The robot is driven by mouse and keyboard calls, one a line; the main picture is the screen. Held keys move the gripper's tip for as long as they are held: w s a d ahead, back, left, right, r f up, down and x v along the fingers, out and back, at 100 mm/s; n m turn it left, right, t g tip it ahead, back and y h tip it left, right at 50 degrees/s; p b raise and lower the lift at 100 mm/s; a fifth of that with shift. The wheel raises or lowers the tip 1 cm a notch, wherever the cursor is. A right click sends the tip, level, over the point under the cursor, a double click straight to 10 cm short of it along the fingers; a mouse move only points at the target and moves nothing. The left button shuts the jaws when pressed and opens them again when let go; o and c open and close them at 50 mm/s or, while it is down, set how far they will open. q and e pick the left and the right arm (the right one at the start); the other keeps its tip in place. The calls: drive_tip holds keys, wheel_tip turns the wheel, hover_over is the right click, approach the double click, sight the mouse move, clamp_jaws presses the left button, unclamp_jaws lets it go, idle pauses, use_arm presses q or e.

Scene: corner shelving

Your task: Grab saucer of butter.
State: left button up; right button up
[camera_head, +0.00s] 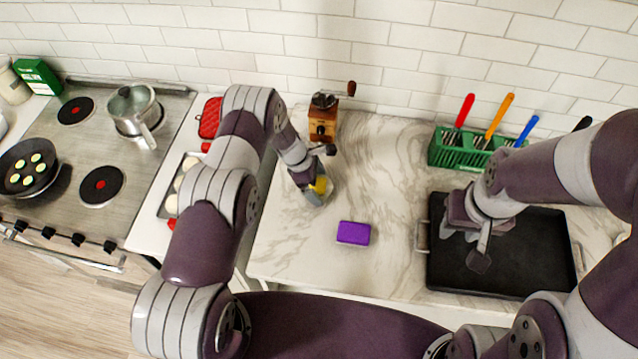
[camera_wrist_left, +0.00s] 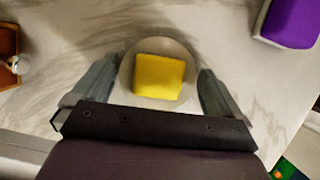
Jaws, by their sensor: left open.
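The yellow butter block (camera_wrist_left: 158,77) sits on a round, pale saucer (camera_wrist_left: 160,45) in the left wrist view. My left gripper (camera_wrist_left: 160,68) is open, with one finger on each side of the saucer; I cannot tell whether they touch it. In the head view the butter (camera_head: 321,184) shows beside my left gripper (camera_head: 316,190), which hides much of the saucer. My right gripper (camera_head: 467,246) is above the black tray at the right, its fingers apart, with nothing seen between them.
A purple block (camera_head: 353,233) lies in front of the saucer. A wooden grinder (camera_head: 323,118) stands behind it. The black tray (camera_head: 540,275) and a green utensil rack (camera_head: 450,158) are at the right. A stove (camera_head: 75,140) with pans is at the left.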

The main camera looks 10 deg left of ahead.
use_arm(q)
drive_tip(key=shift+a+f, duration=0.1)
drive_tip(key=shift+w+a, duration=0.1)
drive_tip(key=shift+a, duration=0.05)
drive_tip(key=shift+c, duration=0.9)
drive_tip(key=c, duration=0.9)
